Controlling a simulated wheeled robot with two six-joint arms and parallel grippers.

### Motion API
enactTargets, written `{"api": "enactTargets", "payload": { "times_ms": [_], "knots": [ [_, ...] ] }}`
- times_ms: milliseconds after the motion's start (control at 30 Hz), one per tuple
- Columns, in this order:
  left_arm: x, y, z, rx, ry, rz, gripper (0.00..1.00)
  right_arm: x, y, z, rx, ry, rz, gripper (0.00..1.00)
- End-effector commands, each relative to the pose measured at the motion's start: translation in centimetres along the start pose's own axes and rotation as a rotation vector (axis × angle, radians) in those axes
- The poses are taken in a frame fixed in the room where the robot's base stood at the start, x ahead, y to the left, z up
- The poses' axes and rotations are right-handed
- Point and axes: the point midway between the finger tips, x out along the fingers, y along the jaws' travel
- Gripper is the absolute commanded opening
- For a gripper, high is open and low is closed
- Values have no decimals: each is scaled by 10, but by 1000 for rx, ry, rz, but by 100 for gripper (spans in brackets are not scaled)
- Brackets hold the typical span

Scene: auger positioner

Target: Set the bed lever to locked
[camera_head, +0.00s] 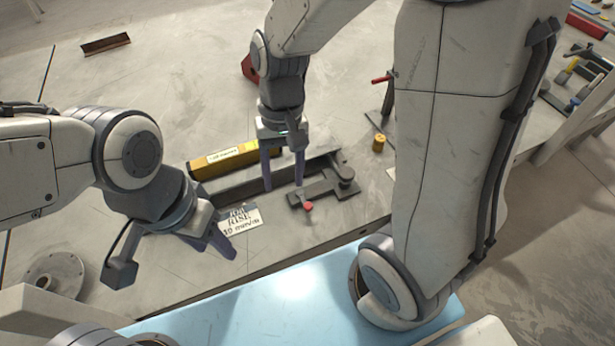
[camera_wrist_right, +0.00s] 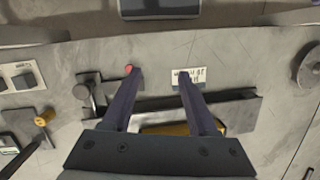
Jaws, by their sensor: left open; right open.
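A small lever with a red knob (camera_head: 308,206) sits at the front of a dark metal plate (camera_head: 330,190) beside a long grey bar; I take it for the bed lever. Its red knob also shows in the right wrist view (camera_wrist_right: 129,69), close to the left fingertip. Its lock marking cannot be read. My right gripper (camera_head: 283,186) is open, pointing down over the bar, just left of the knob in the head view; nothing is between its fingers. It also shows in the right wrist view (camera_wrist_right: 160,78). My left gripper (camera_head: 231,248) is open and empty near the front edge.
A yellow level (camera_head: 232,158) lies behind the bar. A card reading "JOB RISE 10 mm/m" (camera_head: 242,218) lies in front. A yellow knob (camera_head: 378,143) and a red-handled part (camera_head: 382,79) stand farther back. A round flange (camera_head: 55,275) is at left.

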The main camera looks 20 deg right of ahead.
Motion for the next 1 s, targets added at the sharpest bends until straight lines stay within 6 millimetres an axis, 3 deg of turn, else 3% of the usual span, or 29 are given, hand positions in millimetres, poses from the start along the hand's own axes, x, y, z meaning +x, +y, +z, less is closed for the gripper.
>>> {"api": "enactTargets", "payload": {
  "times_ms": [33,133,333,467,800,1000],
  "knots": [
    [1,0,0,0,0,0,50,9,18,-20,136,-39,-17,59],
    [2,0,0,0,0,0,50,23,47,-49,353,-93,-52,59],
    [2,0,0,0,0,0,50,42,84,-75,589,-157,-97,59],
    [2,0,0,0,0,0,50,53,88,-76,620,-167,-103,59],
    [2,0,0,0,0,0,50,113,80,-67,617,-170,-101,59],
    [3,0,0,0,0,0,50,139,76,-64,617,-166,-102,59]
  ]
}}
